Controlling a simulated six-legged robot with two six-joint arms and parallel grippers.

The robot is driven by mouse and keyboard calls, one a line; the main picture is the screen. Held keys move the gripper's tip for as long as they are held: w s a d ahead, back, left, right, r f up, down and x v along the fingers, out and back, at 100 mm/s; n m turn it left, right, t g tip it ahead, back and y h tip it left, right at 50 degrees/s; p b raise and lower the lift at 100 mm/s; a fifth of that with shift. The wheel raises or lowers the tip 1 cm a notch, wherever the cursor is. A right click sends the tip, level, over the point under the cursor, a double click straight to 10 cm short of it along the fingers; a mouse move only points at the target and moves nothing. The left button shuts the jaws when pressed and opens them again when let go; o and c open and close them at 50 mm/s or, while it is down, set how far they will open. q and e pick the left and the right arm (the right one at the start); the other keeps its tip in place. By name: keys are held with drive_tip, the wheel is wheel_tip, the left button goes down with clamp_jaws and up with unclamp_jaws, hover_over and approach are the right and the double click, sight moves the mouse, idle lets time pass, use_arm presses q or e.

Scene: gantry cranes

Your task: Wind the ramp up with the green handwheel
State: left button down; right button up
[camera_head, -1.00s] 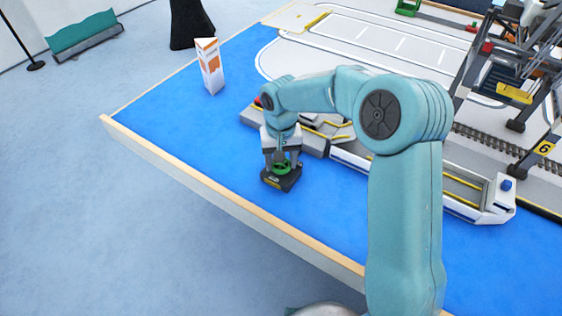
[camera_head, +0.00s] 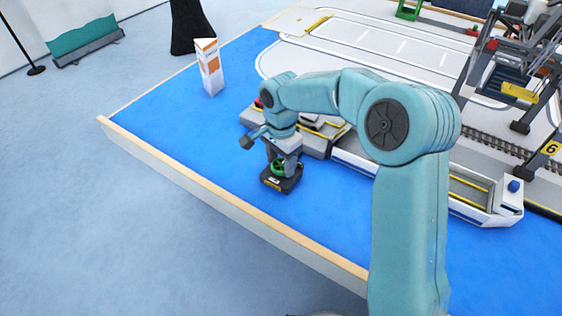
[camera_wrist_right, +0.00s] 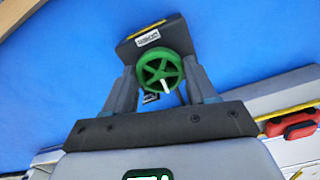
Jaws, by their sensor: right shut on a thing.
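The green handwheel (camera_head: 277,168) sits on a dark box-shaped base (camera_head: 283,183) on the blue table top. In the right wrist view the spoked wheel (camera_wrist_right: 160,72) shows a pale peg on it. My right gripper (camera_wrist_right: 159,76) is shut on the handwheel, with one finger on each side of its rim. In the head view the right gripper (camera_head: 281,162) comes down on the wheel from above and partly hides it. A grey structure with yellow edge lines (camera_head: 318,146) stands just behind; I cannot tell whether it is the ramp. My left gripper is not in view.
A long white and grey boat-like hull (camera_head: 485,200) lies to the right, partly behind my right arm. An orange and white sign (camera_head: 209,68) stands at the back left. A wooden rim (camera_head: 210,200) edges the table. Blue surface left of the wheel is clear.

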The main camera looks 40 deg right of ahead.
sight(281, 164)
drive_tip(key=m, duration=0.3)
drive_tip(key=shift+w+d+r+m+b, duration=0.1)
drive_tip(key=shift+w+r+m+b, duration=0.05)
drive_tip(key=shift+m+b, duration=0.25)
drive_tip(key=shift+m, duration=1.8)
drive_tip(key=shift+r, duration=0.1)
drive_tip(key=o, duration=1.1)
drive_tip(key=shift+c, duration=0.2)
wheel_tip(281, 164, up, 16)
drive_tip(key=p, duration=0.2)
drive_tip(key=shift+p, duration=0.35)
